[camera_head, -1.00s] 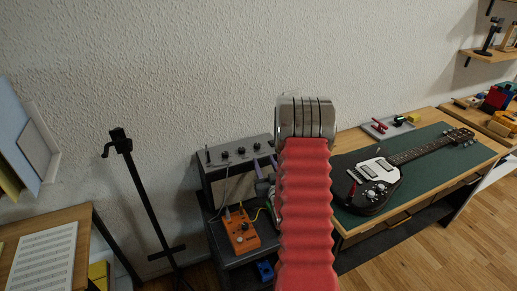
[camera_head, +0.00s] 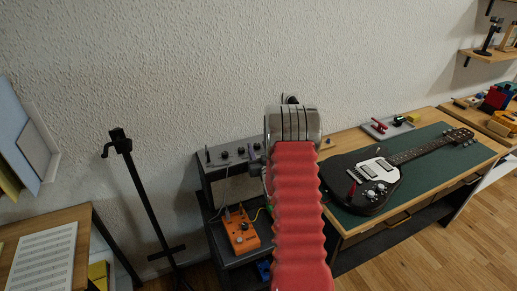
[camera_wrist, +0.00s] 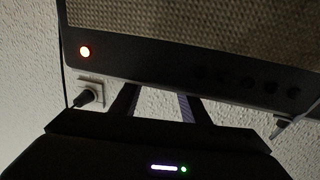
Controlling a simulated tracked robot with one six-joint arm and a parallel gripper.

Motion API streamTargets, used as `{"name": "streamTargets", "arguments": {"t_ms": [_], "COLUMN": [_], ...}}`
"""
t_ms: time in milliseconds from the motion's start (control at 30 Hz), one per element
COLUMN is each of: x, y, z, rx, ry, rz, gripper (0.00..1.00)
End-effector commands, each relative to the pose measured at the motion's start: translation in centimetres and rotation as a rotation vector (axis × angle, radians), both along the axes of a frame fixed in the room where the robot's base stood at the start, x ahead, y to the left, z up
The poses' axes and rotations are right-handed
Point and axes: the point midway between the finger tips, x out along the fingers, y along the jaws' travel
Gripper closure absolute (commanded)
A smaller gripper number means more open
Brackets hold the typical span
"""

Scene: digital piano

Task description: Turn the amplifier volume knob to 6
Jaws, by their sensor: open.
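The grey amplifier (camera_head: 213,157) stands on a dark stand left of my arm in the head view, with a row of knobs (camera_head: 240,151) along its top panel. I cannot tell which knob is the volume or read any numbers. My gripper (camera_wrist: 157,103) is open and empty, its fingertips below the panel and left of the knobs in that view. The red-sleeved arm hides the gripper in the head view.
An orange pedal (camera_head: 241,233) with cables sits on the shelf below the amplifier. A black guitar (camera_head: 365,187) lies on the green mat (camera_head: 418,180) to the right. A thin black stand (camera_head: 146,205) is at left. A plug (camera_wrist: 88,96) sits in a wall plate.

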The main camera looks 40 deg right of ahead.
Motion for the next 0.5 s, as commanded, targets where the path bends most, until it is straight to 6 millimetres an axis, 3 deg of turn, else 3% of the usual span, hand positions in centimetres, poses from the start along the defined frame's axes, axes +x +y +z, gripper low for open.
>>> {"name": "streamTargets", "arguments": {"t_ms": [67,500], "x": [0.00,0.00], "y": [0.01,0.04], "z": [0.00,0.01], "rx": [0.000,0.000], "ry": [0.000,0.000], "rz": [0.000,0.001], "gripper": [0.59,0.89]}}
